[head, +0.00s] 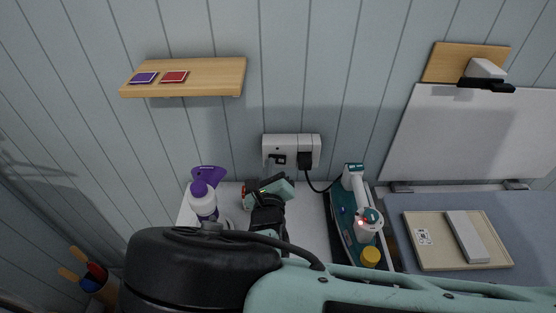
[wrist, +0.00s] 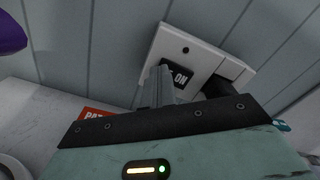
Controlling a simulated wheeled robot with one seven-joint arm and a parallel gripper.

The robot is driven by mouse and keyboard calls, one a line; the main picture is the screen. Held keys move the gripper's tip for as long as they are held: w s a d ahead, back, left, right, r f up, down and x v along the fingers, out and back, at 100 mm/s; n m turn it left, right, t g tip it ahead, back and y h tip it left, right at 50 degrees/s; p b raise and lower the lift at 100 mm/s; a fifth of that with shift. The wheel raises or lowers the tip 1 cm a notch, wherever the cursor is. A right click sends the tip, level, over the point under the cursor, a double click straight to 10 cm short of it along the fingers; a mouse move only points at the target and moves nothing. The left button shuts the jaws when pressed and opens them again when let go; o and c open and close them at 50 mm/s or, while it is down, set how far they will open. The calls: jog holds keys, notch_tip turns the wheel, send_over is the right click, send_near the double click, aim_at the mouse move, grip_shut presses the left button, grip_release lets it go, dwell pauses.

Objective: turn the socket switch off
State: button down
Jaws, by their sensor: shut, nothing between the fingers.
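The white wall socket (head: 291,142) is fixed to the panelled wall above the worktop. It also fills the upper middle of the wrist view (wrist: 205,55). Its black rocker switch (wrist: 182,76) shows the word "ON", partly covered by my fingers. In the head view the switch (head: 277,158) is on the socket's left half. A black plug (head: 305,160) sits in the right half. My gripper (wrist: 161,72) is shut and empty, its fingertips at the left side of the switch; I cannot tell whether they touch it. In the head view my gripper (head: 270,187) is below the socket.
A red-labelled object (wrist: 97,115) lies below the socket. A wooden shelf (head: 190,77) juts out above left.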

jog(key=shift+w+d+r, duration=0.15)
jog(key=shift+w+d, duration=0.05)
jog(key=shift+s+a+p, duration=0.15)
jog(key=shift+s+p, duration=0.6)
jog(key=shift+s, duration=1.75)
jog(key=shift+s+f, duration=0.15)
jog(key=shift+f, duration=0.05)
